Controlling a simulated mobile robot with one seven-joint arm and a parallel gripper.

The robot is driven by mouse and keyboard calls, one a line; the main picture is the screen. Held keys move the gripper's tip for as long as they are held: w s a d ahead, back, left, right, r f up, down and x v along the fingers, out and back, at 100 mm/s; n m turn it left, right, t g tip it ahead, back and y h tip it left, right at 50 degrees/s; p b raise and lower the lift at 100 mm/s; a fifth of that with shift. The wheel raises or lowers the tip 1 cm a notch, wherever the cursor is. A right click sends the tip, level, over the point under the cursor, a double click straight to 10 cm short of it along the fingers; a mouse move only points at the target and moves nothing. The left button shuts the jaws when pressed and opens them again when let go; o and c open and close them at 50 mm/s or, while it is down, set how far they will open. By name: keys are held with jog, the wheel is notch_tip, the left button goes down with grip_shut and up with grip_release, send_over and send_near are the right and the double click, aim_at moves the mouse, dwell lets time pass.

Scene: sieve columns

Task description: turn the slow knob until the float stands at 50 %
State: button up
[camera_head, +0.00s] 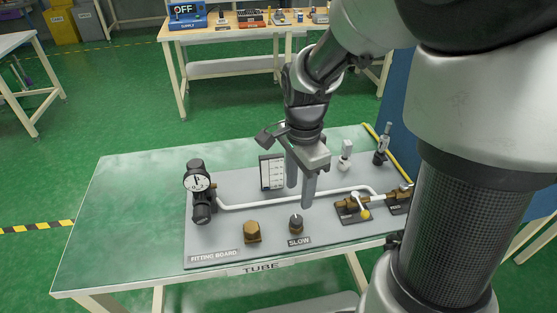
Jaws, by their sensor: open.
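The slow knob (296,222) is a small dark knob on the grey fitting board, just behind the "SLOW" label (299,241). My gripper (300,197) points down above and slightly behind the knob. Its two fingers are apart with nothing between them, and they look clear of the knob. A white scale panel with a dark frame (271,172) stands behind the pipe, left of my gripper. It may be the float's gauge. Its marks are too small to read, and I cannot make out the float or its level.
A brass hex fitting (252,232) sits left of the knob. A white pipe (245,202) crosses behind it to brass valves (352,206) at right. The table's left side (120,220) is clear.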

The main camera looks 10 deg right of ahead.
aim_at(297, 219)
notch_tip(297, 219, down, 10)
jog(key=shift+f+b, duration=0.2)
jog(key=shift+b, duration=0.75)
jog(key=c, duration=1)
